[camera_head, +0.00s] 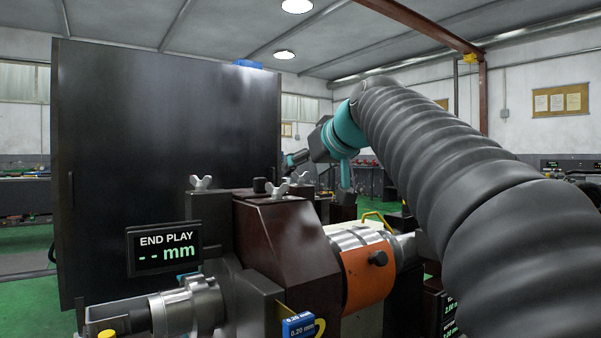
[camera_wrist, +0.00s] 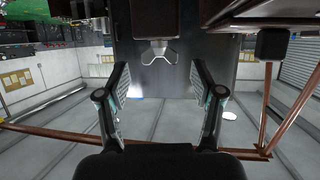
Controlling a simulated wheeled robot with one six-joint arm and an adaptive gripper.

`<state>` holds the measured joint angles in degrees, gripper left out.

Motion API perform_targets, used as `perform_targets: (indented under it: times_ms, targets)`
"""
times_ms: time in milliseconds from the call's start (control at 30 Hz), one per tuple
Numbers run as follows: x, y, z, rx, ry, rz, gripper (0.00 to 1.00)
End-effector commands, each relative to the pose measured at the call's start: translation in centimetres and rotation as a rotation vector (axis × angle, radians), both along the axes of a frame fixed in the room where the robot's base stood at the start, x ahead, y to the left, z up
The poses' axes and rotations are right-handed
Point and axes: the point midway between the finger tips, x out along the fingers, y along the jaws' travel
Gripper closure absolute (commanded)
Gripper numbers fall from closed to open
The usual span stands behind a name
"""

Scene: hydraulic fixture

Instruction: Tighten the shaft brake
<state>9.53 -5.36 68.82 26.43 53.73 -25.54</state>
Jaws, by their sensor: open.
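The fixture's dark red housing (camera_head: 285,240) carries a shaft with an orange collar (camera_head: 365,268) around it. A dark round knob (camera_head: 377,258) sticks out of the collar. Light wing nuts stand on top, one at the left (camera_head: 200,183) and one nearer the middle (camera_head: 279,190). No label shows which part is the shaft brake. My gripper (camera_head: 295,159) is small beyond the housing in the head view. In the wrist view my gripper (camera_wrist: 160,82) is open and empty. A light wing-shaped piece (camera_wrist: 157,52) appears ahead, between and beyond the fingers, seemingly apart from them.
A tall dark panel (camera_head: 165,150) stands behind the fixture at the left. A blue 0.20 mm tag (camera_head: 298,325) and a silver shaft clamp (camera_head: 190,305) are in front. Open air lies above the housing.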

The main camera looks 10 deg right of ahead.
Motion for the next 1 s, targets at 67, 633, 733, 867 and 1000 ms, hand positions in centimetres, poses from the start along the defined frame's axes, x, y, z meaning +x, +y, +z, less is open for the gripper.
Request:
perform_targets:
  times_ms: [67, 633, 733, 867, 1000]
  targets:
    - [-1.7, -0.5, 0.8, -0.002, -0.002, -0.002, 0.33]
    - [-7.7, -1.8, 3.3, 0.0, 0.0, 0.0, 0.33]
    - [-7.7, -1.8, 3.3, 0.0, 0.001, 0.0, 0.33]
    - [-7.7, -1.8, 3.3, 0.0, 0.001, 0.0, 0.33]
    - [-7.7, -1.8, 3.3, 0.0, 0.001, 0.0, 0.67]
